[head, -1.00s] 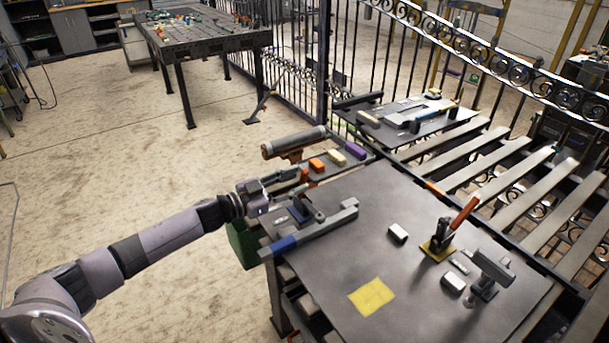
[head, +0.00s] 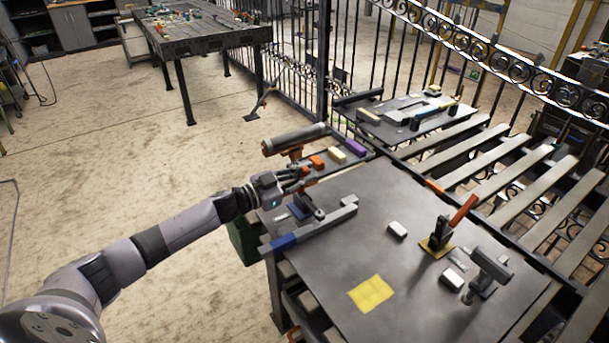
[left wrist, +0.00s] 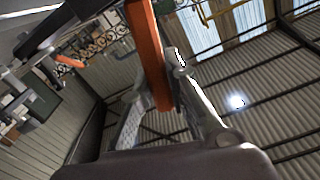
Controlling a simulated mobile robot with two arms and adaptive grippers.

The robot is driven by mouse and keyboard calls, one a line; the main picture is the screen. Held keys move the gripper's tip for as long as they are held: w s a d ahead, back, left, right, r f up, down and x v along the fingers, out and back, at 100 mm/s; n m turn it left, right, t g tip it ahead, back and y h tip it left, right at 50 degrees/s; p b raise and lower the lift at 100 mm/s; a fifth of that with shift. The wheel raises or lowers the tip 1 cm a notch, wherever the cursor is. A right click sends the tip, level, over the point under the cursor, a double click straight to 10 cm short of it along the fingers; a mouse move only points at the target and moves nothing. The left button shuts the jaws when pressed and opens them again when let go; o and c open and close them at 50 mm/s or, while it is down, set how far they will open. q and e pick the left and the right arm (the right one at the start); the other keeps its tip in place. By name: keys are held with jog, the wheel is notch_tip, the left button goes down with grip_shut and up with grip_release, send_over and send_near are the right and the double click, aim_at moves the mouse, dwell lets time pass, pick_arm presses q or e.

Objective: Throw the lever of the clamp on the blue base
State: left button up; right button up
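The clamp (head: 307,204) on the blue base (head: 298,211) stands near the left edge of the dark table. My left gripper (head: 300,178) is just above it, with its fingers apart. In the left wrist view an orange bar (left wrist: 150,55), which looks like the clamp's lever, runs between the two fingers (left wrist: 160,100). I see no clear grip on it. In the head view the lever is mostly hidden by the gripper. Another clamp (head: 440,233) with a raised red-orange lever stands on a yellow base to the right. My right gripper is not in view.
A grey cylinder (head: 293,139) on an orange support stands just behind the gripper. A grey bar with a blue end (head: 284,243) lies in front of the clamp. Orange, cream and purple blocks (head: 355,147) lie behind. A yellow square (head: 371,295) marks clear table.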

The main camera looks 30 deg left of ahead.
pick_arm(q)
grip_shut()
dwell(0.5)
